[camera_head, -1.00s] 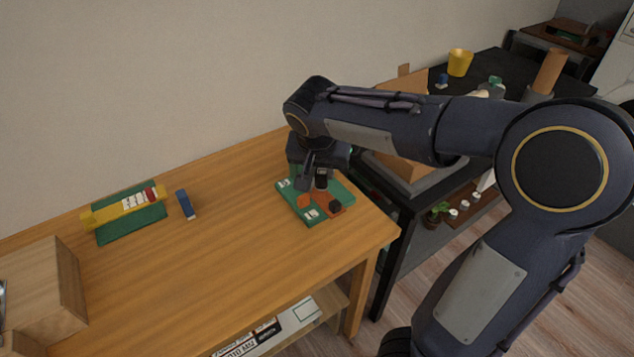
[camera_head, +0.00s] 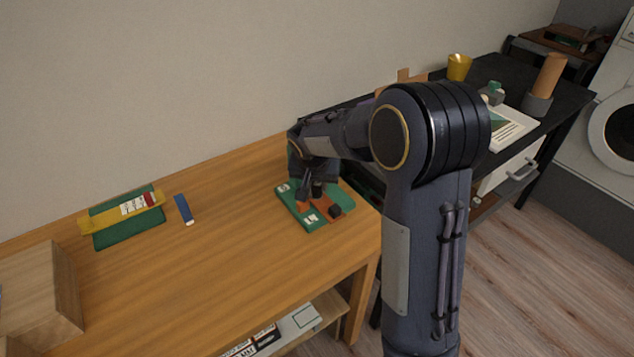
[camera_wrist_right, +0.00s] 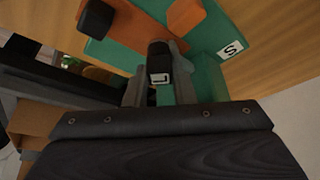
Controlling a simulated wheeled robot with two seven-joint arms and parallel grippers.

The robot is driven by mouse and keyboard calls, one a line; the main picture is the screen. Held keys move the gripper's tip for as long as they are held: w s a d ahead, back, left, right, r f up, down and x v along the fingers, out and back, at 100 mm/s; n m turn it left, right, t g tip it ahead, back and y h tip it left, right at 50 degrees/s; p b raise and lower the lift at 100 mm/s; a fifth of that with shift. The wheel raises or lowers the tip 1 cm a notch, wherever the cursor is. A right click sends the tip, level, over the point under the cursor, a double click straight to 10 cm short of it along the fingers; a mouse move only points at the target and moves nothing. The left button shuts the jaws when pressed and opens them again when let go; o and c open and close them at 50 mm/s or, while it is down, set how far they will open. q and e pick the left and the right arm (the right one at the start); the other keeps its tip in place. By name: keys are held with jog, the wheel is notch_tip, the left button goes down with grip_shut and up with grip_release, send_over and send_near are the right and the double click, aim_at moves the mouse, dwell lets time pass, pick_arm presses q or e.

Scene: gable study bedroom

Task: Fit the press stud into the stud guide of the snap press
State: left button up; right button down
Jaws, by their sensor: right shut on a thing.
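The green board (camera_head: 322,222), which I take to be the snap press, lies on the wooden table's right end. It carries an orange strip (camera_wrist_right: 128,28), an orange block (camera_wrist_right: 185,16), a black knob (camera_head: 335,211) and white lettered labels (camera_wrist_right: 231,49). My right gripper (camera_wrist_right: 159,90) is over the board, its grey fingers shut on a small dark piece (camera_wrist_right: 159,58) with a white-marked end, apparently the press stud. I cannot tell whether this piece touches the board or which part is the stud guide. My left gripper is not in view.
A yellow-and-green piece (camera_head: 127,226) and a blue block (camera_head: 184,208) lie on the table's left half, near a wooden box (camera_head: 40,290). The table's middle is clear. A black desk (camera_head: 560,100) with a yellow cup (camera_head: 459,67) stands at the right.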

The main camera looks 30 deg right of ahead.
jog(key=shift+f, duration=0.15)
jog(key=c, duration=1.2)
grip_release()
jog(key=shift+r, duration=0.3)
jog(key=p+v, duration=0.1)
jog(key=v, duration=1)
jog(key=s+a+f+n+t+y, duration=0.1)
jog(key=s+a+n+y, duration=0.2)
jog(key=s, duration=1)
jog(key=s+a+f+n+t+y, duration=0.1)
jog(key=s+a+n+y, duration=0.2)
jog(key=s, duration=1)
jog(key=a, duration=0.3)
jog(key=shift+f+n+y, duration=0.2)
jog(key=shift+n+y, duration=0.1)
